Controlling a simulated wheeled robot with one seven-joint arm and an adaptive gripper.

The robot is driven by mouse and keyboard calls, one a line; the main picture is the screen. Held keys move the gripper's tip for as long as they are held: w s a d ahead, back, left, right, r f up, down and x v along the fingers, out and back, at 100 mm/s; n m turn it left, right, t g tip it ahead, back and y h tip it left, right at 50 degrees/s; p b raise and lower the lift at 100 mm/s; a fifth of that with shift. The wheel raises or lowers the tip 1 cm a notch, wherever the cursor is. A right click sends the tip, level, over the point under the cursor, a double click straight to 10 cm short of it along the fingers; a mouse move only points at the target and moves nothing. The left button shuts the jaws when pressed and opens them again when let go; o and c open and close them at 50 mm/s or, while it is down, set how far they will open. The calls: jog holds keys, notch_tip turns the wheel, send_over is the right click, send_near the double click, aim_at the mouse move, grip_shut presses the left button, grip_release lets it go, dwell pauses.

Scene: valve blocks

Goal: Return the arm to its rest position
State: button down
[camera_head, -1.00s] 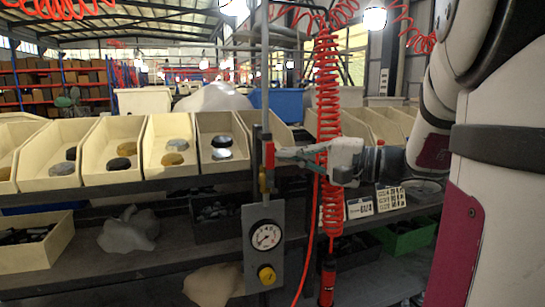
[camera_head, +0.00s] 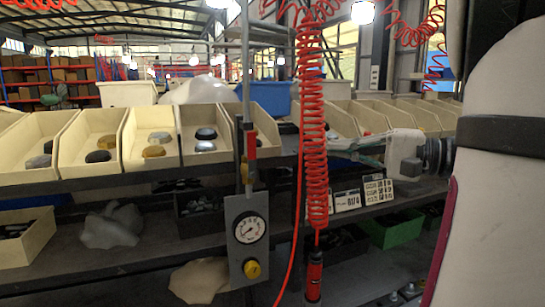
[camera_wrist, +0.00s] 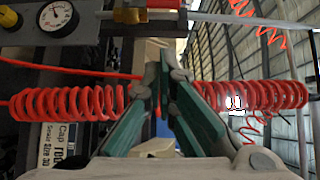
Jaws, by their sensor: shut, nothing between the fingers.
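My gripper (camera_head: 338,151) is on the right of the head view, at the end of my arm, which comes in from the right edge. It points left toward the red coiled air hose (camera_head: 314,130) and appears behind or beside it. In the wrist view its green fingers (camera_wrist: 164,62) are together and empty. The coiled hose (camera_wrist: 70,103) runs across the wrist view beyond the fingers; I cannot tell whether they touch it. The red valve handle (camera_head: 251,145) on the vertical pipe stands left of my gripper, apart from it.
A panel with a pressure gauge (camera_head: 249,229) and yellow knob (camera_head: 252,269) hangs below the pipe. Cream bins (camera_head: 150,139) with round parts line the shelf (camera_head: 100,184). A green crate (camera_head: 392,231) and small label cards (camera_head: 378,191) are below my gripper.

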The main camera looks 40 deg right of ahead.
jog(key=a+f+n+g, duration=0.1)
jog(key=a+f+g, duration=0.15)
jog(key=a, duration=0.25)
jog(key=a+f+n+g+y, duration=0.1)
jog(key=a+f+g, duration=0.15)
jog(key=a, duration=0.35)
jog(key=a+f+n+g, duration=0.1)
jog(key=a+f+g, duration=0.15)
jog(key=a, duration=0.25)
jog(key=s+a+f+n+g+h, duration=0.3)
jog(key=s+a+f+n+h, duration=0.4)
jog(key=s+f+n+h, duration=0.1)
jog(key=shift+a+f+n+h, duration=0.25)
jog(key=shift+n+h, duration=0.25)
jog(key=shift+h, duration=0.4)
jog(key=shift+s, duration=0.1)
